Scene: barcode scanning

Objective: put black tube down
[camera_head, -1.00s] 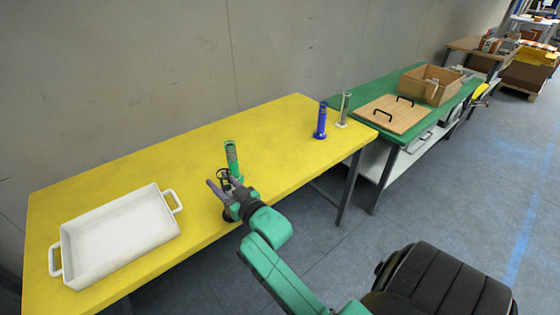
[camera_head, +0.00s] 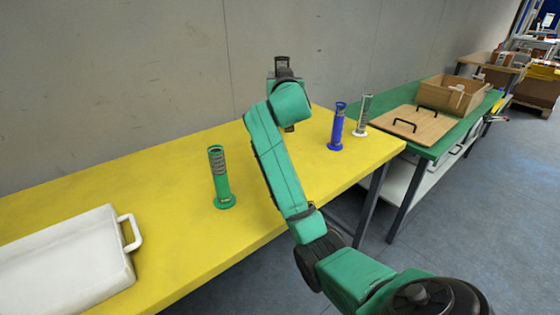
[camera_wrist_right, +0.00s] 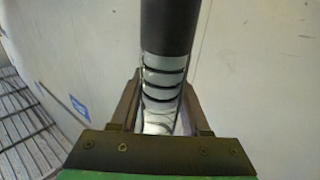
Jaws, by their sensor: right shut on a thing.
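A black tube (camera_wrist_right: 168,28) stands between the two fingers of my right gripper (camera_wrist_right: 162,82) in the right wrist view, and the gripper is shut on it. Below its black part is a pale section with dark bands. In the head view my right gripper (camera_head: 284,76) is raised in front of the grey wall, above the back of the yellow table (camera_head: 120,190). My own arm hides most of the tube there, so its height above the table is hard to tell. My left gripper is not in view.
A green tube (camera_head: 220,187) stands upright mid-table. A blue tube (camera_head: 336,130) and a white tube (camera_head: 362,118) stand toward the right end. A white tray (camera_head: 60,255) is at the left. A green table (camera_head: 440,145) holds a wooden lid and box.

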